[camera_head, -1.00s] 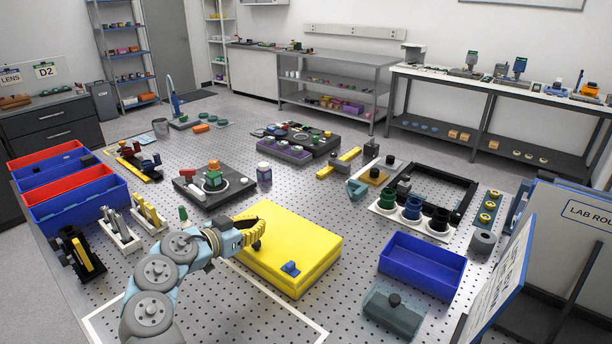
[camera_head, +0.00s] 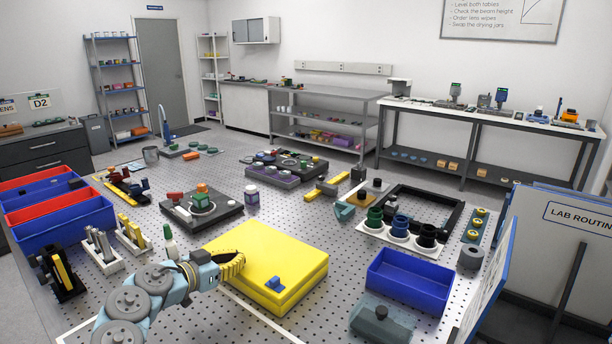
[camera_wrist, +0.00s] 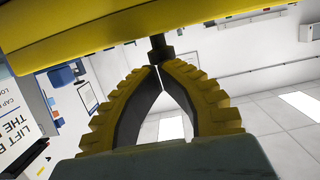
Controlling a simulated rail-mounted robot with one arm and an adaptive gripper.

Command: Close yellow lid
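The yellow box (camera_head: 245,240) sits on the perforated table with its broad yellow lid (camera_head: 275,250) lying flat on top. A small blue latch (camera_head: 275,283) is at its near edge. My gripper (camera_head: 240,262) is at the left side of the box, its yellow ribbed fingers against the lid's edge. In the wrist view, the fingertips (camera_wrist: 158,67) come together right at a small black knob (camera_wrist: 160,47) on the yellow surface (camera_wrist: 90,35). They seem to touch the knob; whether it is pinched between them is not clear. The head view hides the knob behind my fingers.
A blue bin (camera_head: 410,280) and a grey-green block with a dark knob (camera_head: 381,318) stand right of the box. Red and blue bins (camera_head: 60,222) line the left edge.

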